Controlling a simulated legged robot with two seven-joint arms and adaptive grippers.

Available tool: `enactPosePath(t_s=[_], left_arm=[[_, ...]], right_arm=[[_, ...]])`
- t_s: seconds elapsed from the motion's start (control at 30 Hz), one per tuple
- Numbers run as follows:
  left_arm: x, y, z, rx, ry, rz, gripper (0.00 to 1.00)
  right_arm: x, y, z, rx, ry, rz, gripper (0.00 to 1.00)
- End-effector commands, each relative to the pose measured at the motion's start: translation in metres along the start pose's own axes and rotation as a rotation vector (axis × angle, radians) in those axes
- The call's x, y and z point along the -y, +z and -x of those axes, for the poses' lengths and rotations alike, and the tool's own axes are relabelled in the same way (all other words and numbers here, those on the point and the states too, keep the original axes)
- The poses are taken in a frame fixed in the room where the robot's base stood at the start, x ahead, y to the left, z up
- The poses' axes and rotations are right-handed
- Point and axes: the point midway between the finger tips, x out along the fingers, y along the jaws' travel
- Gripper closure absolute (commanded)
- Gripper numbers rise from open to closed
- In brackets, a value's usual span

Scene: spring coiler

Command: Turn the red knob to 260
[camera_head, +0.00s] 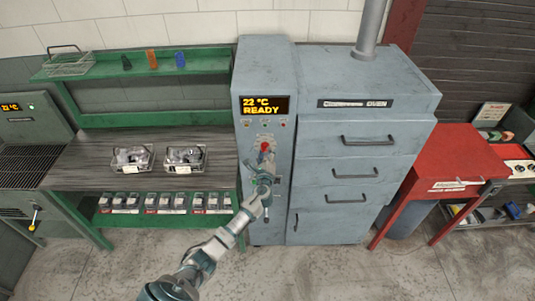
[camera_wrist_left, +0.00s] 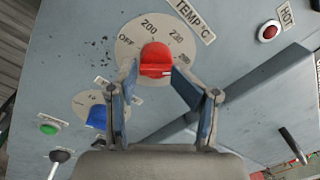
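The red knob (camera_head: 265,146) is on the front panel of the blue-grey oven (camera_head: 263,85), below its display. In the left wrist view the red knob (camera_wrist_left: 155,60) sits on a round dial (camera_wrist_left: 127,48) marked OFF, 200, 230 and further on, under a TEMP °C label. The knob's pointer direction is hard to read. My left gripper (camera_head: 264,166) is just below the knob. In the wrist view its blue-padded fingers (camera_wrist_left: 158,76) are spread, one on each side of the knob's lower part, with gaps visible. My right gripper is not in view.
The display (camera_head: 264,105) reads 22 °C READY. A blue knob (camera_wrist_left: 97,116) and a green button (camera_wrist_left: 48,129) sit lower left of the dial. A red button (camera_wrist_left: 270,31) marked HOT is to the right. A green workbench (camera_head: 150,118) stands left; oven drawers (camera_head: 360,157) are right.

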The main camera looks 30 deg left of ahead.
Motion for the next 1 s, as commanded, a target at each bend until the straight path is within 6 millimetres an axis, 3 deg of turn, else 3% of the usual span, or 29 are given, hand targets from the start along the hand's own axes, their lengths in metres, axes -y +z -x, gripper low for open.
enactPosePath(t_s=[1.0], left_arm=[[0.0025, -0.0013, 0.0057, 0.002, 0.0, -0.004, 0.38]], right_arm=[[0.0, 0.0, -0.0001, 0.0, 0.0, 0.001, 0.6]])
